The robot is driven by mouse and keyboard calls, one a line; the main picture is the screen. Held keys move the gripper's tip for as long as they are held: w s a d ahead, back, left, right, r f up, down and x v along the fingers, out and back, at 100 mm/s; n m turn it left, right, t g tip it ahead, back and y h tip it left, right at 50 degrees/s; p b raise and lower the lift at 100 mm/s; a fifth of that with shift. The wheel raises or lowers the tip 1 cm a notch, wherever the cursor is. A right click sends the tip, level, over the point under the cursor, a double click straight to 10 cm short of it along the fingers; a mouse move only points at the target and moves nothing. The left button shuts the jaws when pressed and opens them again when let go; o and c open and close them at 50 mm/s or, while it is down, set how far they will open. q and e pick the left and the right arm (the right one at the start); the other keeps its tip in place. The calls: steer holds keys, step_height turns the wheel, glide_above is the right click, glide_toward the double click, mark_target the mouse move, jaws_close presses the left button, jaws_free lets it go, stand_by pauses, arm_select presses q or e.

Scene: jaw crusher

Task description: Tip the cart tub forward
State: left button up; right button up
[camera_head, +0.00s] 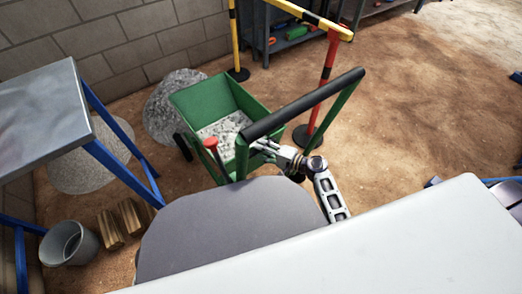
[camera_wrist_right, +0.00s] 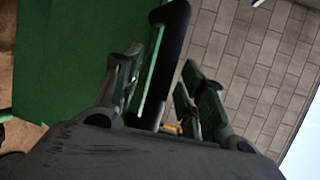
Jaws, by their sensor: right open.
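The cart is green, and its tub (camera_head: 185,98) holds pale grey gravel (camera_head: 226,130). The tub sits level in front of me. A black push bar (camera_head: 300,105) on a green frame rises at the near right side of the cart. A red-topped lever (camera_head: 210,143) stands at the near side of the tub. My right gripper (camera_head: 262,148) is beside the green frame below the bar. In the right wrist view its fingers (camera_wrist_right: 160,68) are apart, with the black bar (camera_wrist_right: 168,45) and a green strip showing between them; contact is unclear. My left gripper is not in view.
A yellow-and-black barrier with a red-and-black post (camera_head: 326,85) stands just beyond the cart. A metal-topped table (camera_head: 40,100) with blue legs is at left, near a bucket (camera_head: 68,243). Gravel piles lie behind. Open dirt floor (camera_head: 430,110) extends right.

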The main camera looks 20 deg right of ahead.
steer(key=shift+w+a, duration=0.25)
jaws_close()
stand_by(0.3)
